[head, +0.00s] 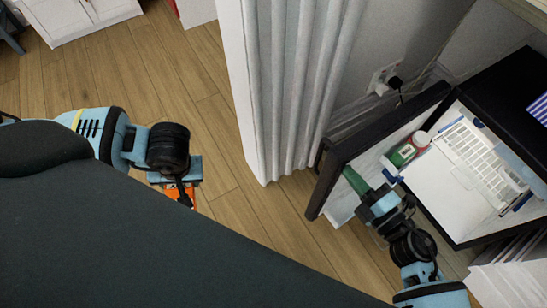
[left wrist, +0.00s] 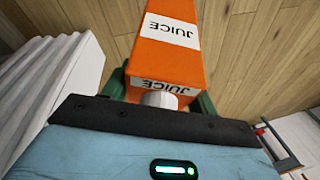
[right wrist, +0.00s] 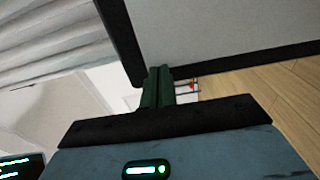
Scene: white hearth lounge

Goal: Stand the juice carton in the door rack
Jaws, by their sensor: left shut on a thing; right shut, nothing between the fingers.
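The juice carton (left wrist: 165,42) is orange with white JUICE labels and a white cap (left wrist: 160,99). My left gripper (left wrist: 160,88) is shut on it, green fingers on both sides, cap end towards the wrist. In the head view only a bit of the carton (head: 180,194) shows below my left gripper, above the wood floor. The small black fridge's door (head: 335,168) stands open. My right gripper (head: 353,178) is shut and empty at the door's inner side; its closed fingers also show in the right wrist view (right wrist: 158,86). The door rack is mostly hidden.
A green and red container with a white top (head: 403,154) sits by the door's inner side. The fridge holds a white shelf (head: 484,160). A white pleated curtain (head: 300,80) hangs left of the door. Open wood floor (head: 235,190) lies between my grippers.

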